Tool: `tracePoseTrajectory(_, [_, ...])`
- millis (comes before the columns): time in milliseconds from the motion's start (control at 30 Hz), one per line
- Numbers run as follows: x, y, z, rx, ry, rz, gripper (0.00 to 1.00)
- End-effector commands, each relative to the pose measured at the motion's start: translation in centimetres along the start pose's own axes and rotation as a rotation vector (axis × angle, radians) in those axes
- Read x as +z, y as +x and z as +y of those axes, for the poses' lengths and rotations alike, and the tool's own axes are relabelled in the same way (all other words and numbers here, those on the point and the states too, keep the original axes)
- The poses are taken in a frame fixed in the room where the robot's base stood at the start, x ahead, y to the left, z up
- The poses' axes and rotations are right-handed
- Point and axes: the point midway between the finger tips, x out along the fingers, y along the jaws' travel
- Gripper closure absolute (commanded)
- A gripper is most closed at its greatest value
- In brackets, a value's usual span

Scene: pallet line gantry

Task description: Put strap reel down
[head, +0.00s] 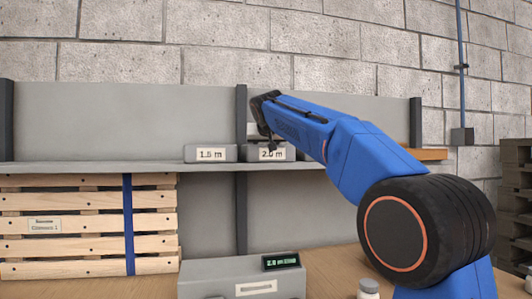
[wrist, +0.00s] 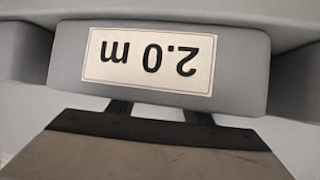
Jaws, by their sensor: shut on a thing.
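The strap reel appears to be the grey block labelled "2.0 m" (head: 286,154) at the shelf's front edge in the head view. In the wrist view the same block (wrist: 240,65) fills the upper middle, its label upside down. My gripper (head: 271,142) reaches it from above and behind. The two dark fingers (wrist: 158,112) meet the block and are shut on it. Their tips are hidden. The block appears at shelf level, but I cannot tell whether its underside touches the shelf (head: 100,167).
A similar grey block labelled "1.5 m" (head: 210,153) sits close on the left. Below are a slatted wooden pallet (head: 70,252) with a blue strap, a grey box (head: 225,274) with a lit display, and a wooden bench (head: 330,262). The shelf's left stretch looks clear.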

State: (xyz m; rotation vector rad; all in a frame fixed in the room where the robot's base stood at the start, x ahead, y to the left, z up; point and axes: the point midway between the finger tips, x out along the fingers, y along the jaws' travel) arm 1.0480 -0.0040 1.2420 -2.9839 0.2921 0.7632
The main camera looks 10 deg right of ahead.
Motion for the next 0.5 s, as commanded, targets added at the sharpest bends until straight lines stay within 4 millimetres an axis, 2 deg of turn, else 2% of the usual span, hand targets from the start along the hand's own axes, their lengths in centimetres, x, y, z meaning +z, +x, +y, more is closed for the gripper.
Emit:
tracePoseTrajectory(433, [0.58,0.3,0.01,0.0,0.0,0.001,0.82])
tracePoseTrajectory(467, [0.56,0.3,0.01,0.0,0.0,0.001,0.47])
tracePoseTrajectory(500, [0.55,0.3,0.01,0.0,0.0,0.001,0.38])
